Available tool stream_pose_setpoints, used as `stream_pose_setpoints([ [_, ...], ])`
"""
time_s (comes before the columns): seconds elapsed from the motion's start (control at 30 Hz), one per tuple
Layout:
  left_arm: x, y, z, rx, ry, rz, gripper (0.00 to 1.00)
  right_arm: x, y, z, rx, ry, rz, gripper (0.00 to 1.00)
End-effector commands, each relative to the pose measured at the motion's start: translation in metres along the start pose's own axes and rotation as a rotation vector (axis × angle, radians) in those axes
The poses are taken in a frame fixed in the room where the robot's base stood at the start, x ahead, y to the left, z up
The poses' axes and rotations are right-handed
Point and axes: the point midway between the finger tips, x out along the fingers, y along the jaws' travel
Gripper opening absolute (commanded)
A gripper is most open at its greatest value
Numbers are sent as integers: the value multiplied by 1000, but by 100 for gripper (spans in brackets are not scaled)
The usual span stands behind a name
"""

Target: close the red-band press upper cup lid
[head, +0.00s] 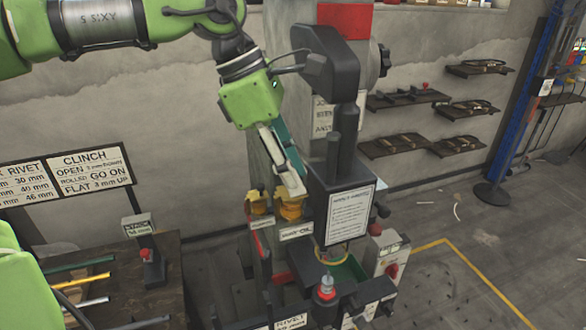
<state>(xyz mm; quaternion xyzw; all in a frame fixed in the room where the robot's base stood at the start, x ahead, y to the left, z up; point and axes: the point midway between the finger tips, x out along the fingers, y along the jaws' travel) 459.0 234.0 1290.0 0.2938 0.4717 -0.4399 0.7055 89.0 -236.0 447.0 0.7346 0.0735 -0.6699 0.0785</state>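The press (318,75) with a red band (345,20) near its top stands in the middle of the head view. Two small yellow cups sit on its left side, a left one (260,205) and a right one (291,208), with label plates below. I cannot tell from this view which is the upper cup, or how its lid stands. My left gripper (297,188) points down, with its fingertips at or just above the right yellow cup. Its fingers are seen nearly side-on and overlap, so their gap is hidden. My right gripper is not in view.
A labelled box (350,215) stands on the press right of my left gripper. A red-topped part (326,288) is lower front. A bench (125,290) with coloured rods is at left. Wall shelves (405,100) hang at right; the floor (480,240) there is mostly open.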

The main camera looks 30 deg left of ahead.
Motion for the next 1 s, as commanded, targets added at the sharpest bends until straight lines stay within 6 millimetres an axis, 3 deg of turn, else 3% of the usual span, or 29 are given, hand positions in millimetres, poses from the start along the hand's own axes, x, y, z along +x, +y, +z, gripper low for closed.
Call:
stream_pose_setpoints([
  [0.27, -10, 1, 1, 0, -1, 3, 29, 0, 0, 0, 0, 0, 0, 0],
  [0.7, -96, 1, 0, -1, -2, 3, 29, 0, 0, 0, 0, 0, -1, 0],
  [1.0, -120, 0, 0, 0, 0, 1, 29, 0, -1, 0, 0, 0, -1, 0],
])
